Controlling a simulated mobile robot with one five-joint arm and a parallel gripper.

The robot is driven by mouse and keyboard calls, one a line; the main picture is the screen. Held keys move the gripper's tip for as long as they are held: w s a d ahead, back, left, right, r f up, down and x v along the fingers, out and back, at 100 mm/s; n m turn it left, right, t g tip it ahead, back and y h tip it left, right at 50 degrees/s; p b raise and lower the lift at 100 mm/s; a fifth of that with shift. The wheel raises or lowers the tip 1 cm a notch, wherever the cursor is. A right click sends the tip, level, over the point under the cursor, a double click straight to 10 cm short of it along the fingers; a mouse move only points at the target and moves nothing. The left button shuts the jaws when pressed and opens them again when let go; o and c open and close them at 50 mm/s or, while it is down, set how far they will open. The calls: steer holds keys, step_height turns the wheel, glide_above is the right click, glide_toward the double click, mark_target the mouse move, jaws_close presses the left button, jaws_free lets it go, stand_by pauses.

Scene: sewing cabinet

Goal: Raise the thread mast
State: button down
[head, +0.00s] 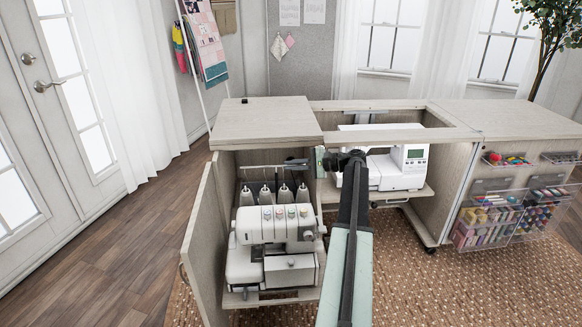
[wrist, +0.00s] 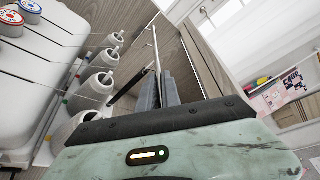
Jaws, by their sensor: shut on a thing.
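The thread mast (head: 262,167) is a thin bar above several white thread cones (head: 268,194) at the back of the white serger (head: 275,240), inside the open left cabinet bay. My gripper (head: 296,162) reaches in from the right at the bar's right end. In the wrist view my gripper (wrist: 157,92) has its two grey fingers shut around the mast's thin metal rod (wrist: 156,48). A dark post (wrist: 128,84) slants beside the fingers, and the thread cones (wrist: 94,90) stand to the left. The fingertips' exact contact is partly hidden.
The cabinet top (head: 265,118) lies close above my gripper. The open door (head: 200,245) stands at the left. A white sewing machine (head: 400,168) sits on a shelf to the right. Clear bins (head: 490,228) hang on the right door.

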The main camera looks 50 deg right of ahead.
step_height(320, 180, up, 18)
steer(key=p, duration=1.7)
steer(key=shift+w, duration=0.1)
steer(key=c, duration=1.5)
jaws_free()
steer(key=shift+r, duration=0.2)
steer(key=shift+c, duration=0.2)
steer(key=shift+f, duration=0.1)
steer(key=p+v, duration=0.2)
steer(key=v, duration=0.6)
